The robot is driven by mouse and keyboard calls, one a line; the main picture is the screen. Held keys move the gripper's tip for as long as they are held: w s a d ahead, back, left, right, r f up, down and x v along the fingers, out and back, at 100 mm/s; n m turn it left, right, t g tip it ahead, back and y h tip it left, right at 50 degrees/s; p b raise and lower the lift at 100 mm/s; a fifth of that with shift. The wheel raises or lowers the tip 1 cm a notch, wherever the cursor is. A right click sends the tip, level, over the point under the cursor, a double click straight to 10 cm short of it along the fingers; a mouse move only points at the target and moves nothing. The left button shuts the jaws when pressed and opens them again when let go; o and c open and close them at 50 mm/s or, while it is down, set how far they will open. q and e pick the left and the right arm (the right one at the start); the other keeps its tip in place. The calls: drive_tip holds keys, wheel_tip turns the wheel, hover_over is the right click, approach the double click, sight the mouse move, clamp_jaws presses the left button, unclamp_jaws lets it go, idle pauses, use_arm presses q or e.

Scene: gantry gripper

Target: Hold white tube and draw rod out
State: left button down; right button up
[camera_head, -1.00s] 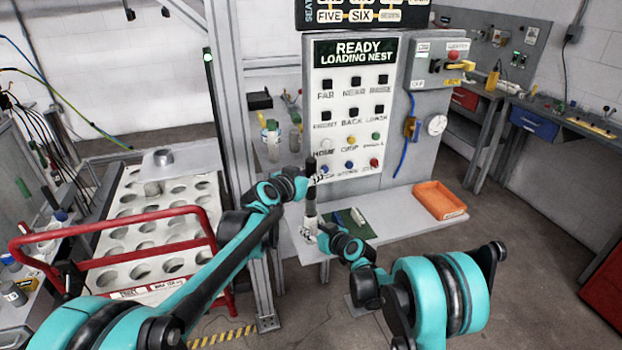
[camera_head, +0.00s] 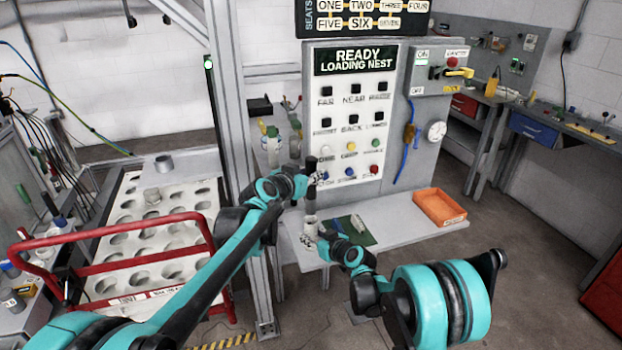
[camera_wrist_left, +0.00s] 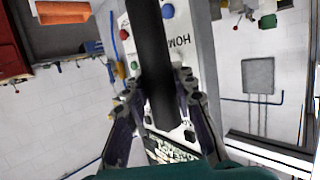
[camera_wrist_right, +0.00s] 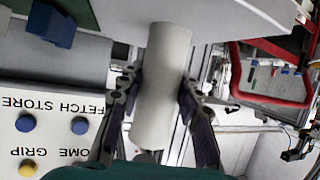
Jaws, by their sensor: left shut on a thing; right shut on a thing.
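The black rod (camera_head: 311,205) stands upright in front of the control panel. My left gripper (camera_head: 313,178) is shut on it near its upper part, and the rod (camera_wrist_left: 151,50) lies between the fingers in the left wrist view. My right gripper (camera_head: 318,238) is below, shut on the white tube (camera_wrist_right: 161,85), seen between its fingers in the right wrist view. In the head view the white tube (camera_head: 309,231) is small and directly below the rod. Whether the rod's lower end is still inside the tube cannot be told.
A grey bench (camera_head: 385,231) lies beneath, with a green mat (camera_head: 349,229) and an orange tray (camera_head: 440,207). The control panel (camera_head: 350,120) stands close behind the grippers. A grey post (camera_head: 236,150) and a red-railed cart (camera_head: 120,245) are at left.

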idle(0.4)
drive_tip(key=o, duration=1.2)
